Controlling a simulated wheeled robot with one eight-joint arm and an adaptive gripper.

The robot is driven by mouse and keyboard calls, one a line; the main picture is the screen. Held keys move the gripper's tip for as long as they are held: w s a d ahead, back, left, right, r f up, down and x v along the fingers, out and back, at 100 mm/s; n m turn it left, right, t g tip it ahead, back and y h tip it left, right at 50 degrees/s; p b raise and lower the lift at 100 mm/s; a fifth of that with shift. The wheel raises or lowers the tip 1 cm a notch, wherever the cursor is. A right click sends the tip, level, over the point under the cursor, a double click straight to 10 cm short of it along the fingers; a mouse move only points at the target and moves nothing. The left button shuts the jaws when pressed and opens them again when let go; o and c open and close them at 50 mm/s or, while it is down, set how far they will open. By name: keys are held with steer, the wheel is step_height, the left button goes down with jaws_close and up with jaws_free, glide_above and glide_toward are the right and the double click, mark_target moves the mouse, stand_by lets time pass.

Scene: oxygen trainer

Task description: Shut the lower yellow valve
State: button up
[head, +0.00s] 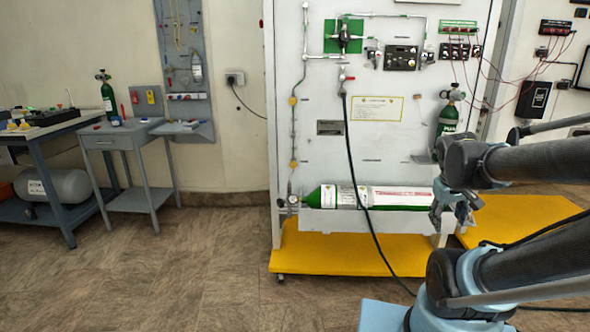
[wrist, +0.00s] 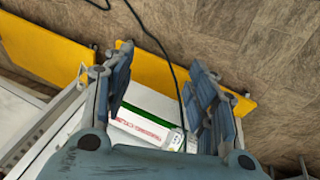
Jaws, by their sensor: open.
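The lower yellow valve (head: 293,164) is a small yellow knob on the thin vertical pipe near the left edge of the white trainer panel (head: 330,160). The upper yellow valve (head: 293,101) sits above it on the same pipe. Which way the lower knob is turned is too small to tell. My gripper (head: 455,218) is at the right side of the panel, near the right end of the green and white cylinder (head: 380,197), far from the valve. In the wrist view my gripper (wrist: 159,65) is open with nothing between its fingers. Neither valve shows there.
A black hose (head: 360,180) hangs down the panel front to the floor, between my gripper and the valves. The yellow base (head: 340,250) juts out below the panel. A small grey table (head: 120,135) stands at the left. The floor in front is mostly clear.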

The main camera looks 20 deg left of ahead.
mark_target(293, 165)
steer(key=w+a+r+n+t+h, duration=0.1)
steer(key=w+a+n+t, duration=0.15)
steer(key=w+a, duration=0.4)
steer(key=w+a+r+n+t, duration=0.2)
steer(key=w+a+n, duration=0.15)
steer(key=w, duration=0.65)
steer(key=w+a+r+n+t+h, duration=0.15)
steer(key=w+a+n, duration=0.25)
steer(key=w, duration=0.5)
steer(key=w+a+f+n+t+y, duration=0.1)
steer(key=w+a+f+n+t, duration=0.15)
steer(key=a, duration=0.55)
steer(key=w+a+f+n+t+y, duration=0.1)
steer(key=w+a+n, duration=0.25)
steer(key=a, duration=0.45)
steer(key=w+a+f+n+t+y, duration=0.2)
steer(key=a+n, duration=0.1)
steer(key=a, duration=0.6)
steer(key=s+a+f+n+t+y, duration=0.1)
steer(key=s+a+f+n+y, duration=0.2)
steer(key=a, duration=0.6)
steer(key=s+a+f+n+t+y, duration=0.2)
steer(key=a+f+n, duration=0.35)
steer(key=a, duration=0.35)
steer(key=shift+m+g+h, duration=0.25)
steer(key=shift+m, duration=0.1)
steer(key=x, duration=1.7)
steer(key=shift+a+f, duration=0.15)
steer(key=shift+a, duration=0.1)
steer(key=c, duration=1)
